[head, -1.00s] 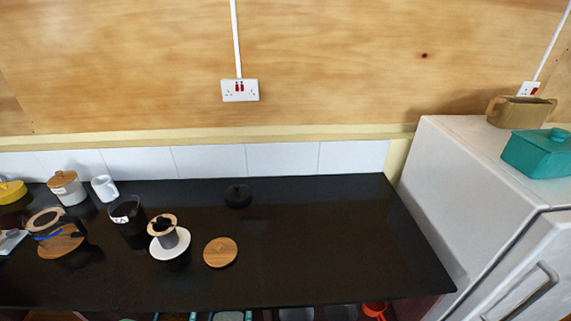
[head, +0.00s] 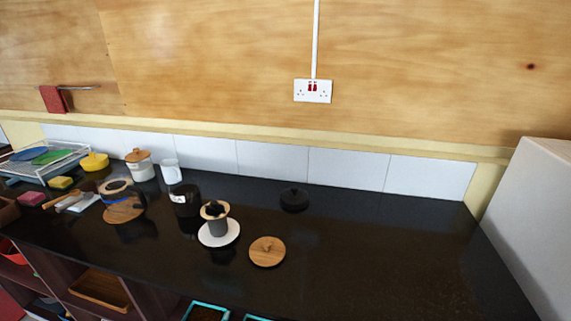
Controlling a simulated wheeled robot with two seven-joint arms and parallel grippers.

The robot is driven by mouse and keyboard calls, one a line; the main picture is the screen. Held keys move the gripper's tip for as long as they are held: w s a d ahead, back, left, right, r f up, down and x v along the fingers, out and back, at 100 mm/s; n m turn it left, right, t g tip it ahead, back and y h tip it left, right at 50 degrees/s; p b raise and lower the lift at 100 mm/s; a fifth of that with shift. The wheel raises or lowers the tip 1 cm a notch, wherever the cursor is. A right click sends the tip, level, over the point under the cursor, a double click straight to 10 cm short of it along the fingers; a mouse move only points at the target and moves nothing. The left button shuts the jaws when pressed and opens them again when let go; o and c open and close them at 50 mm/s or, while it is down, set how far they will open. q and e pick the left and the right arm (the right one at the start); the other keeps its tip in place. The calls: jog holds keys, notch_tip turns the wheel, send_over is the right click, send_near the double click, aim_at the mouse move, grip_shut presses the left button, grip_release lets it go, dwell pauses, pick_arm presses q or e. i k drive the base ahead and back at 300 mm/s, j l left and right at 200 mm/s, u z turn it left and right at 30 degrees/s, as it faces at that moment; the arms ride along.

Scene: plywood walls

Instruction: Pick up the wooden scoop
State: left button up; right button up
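A small group of long utensils (head: 70,200), some wood-coloured, lies at the left of the black counter in the head view. One of them may be the wooden scoop, but they are too small to tell apart. No other scoop shape is clear. Neither of my grippers is in view.
The black counter (head: 385,250) is clear on its right. A round wooden lid (head: 267,251), a white saucer (head: 219,233) with a grey cup, a black mug (head: 186,200), a glass pot (head: 118,195) and a dish rack (head: 40,163) stand leftward. Shelves with a wooden tray (head: 101,290) lie below.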

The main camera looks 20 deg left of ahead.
aim_at(76, 192)
jog(key=u, duration=2.1)
